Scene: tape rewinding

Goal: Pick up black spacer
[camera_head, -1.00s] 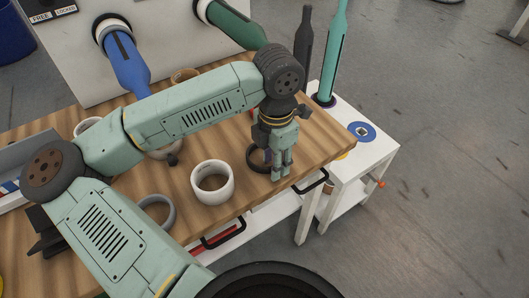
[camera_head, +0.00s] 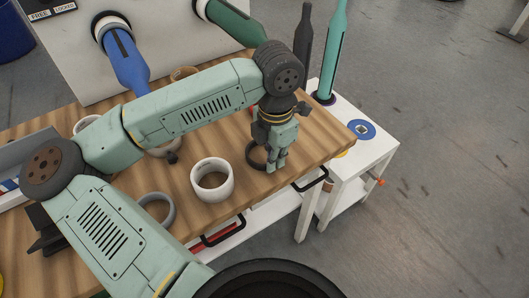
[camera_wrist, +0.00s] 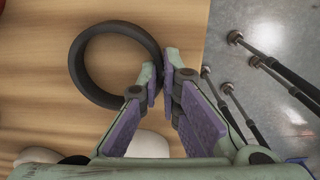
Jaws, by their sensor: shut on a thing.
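The black spacer (camera_wrist: 78,63) is a dark ring lying on the wooden table near its right edge. In the head view the spacer (camera_head: 252,158) shows just left of my fingers, partly hidden by them. My gripper (camera_wrist: 162,75) is shut on the right side of the ring's wall in the wrist view, one finger inside the ring and one outside. In the head view my gripper (camera_head: 275,168) points down at the table. I cannot tell whether the ring is clear of the table.
A white ring (camera_head: 228,180) stands just left of the spacer, and a grey ring (camera_head: 172,212) is farther left. The table (camera_head: 330,140) ends close to the right of my gripper. A white side table (camera_head: 375,150) with a blue disc (camera_head: 362,130) stands beyond it.

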